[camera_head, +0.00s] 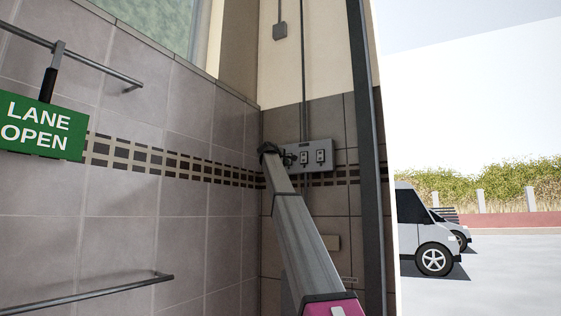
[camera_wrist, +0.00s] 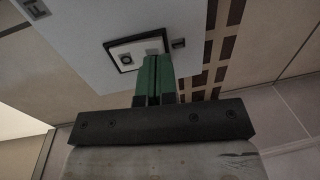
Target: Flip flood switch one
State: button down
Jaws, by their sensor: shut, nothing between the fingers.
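A grey switch panel (camera_head: 312,165) is fixed to the tiled wall near the corner in the head view. Two switches show on it, a left one (camera_head: 303,158) and a right one (camera_head: 320,156). My gripper (camera_head: 285,158) is at the panel's left end and hides that part. In the wrist view, the green fingers of my gripper (camera_wrist: 157,60) are shut together and empty. They overlap the lower right of a square switch plate (camera_wrist: 128,54) with a dark frame. Whether they touch it cannot be told. Part of another switch (camera_wrist: 34,8) shows at the upper left on the pale panel (camera_wrist: 80,50).
A dark vertical post (camera_head: 367,160) stands right of the panel. Metal rails (camera_head: 90,65) and a green LANE OPEN sign (camera_head: 40,128) are on the left wall. A conduit (camera_head: 303,70) runs above the panel. White vehicles (camera_head: 425,240) stand outside.

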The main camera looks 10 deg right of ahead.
jog(key=shift+w+d, duration=0.3)
jog(key=shift+w, duration=0.1)
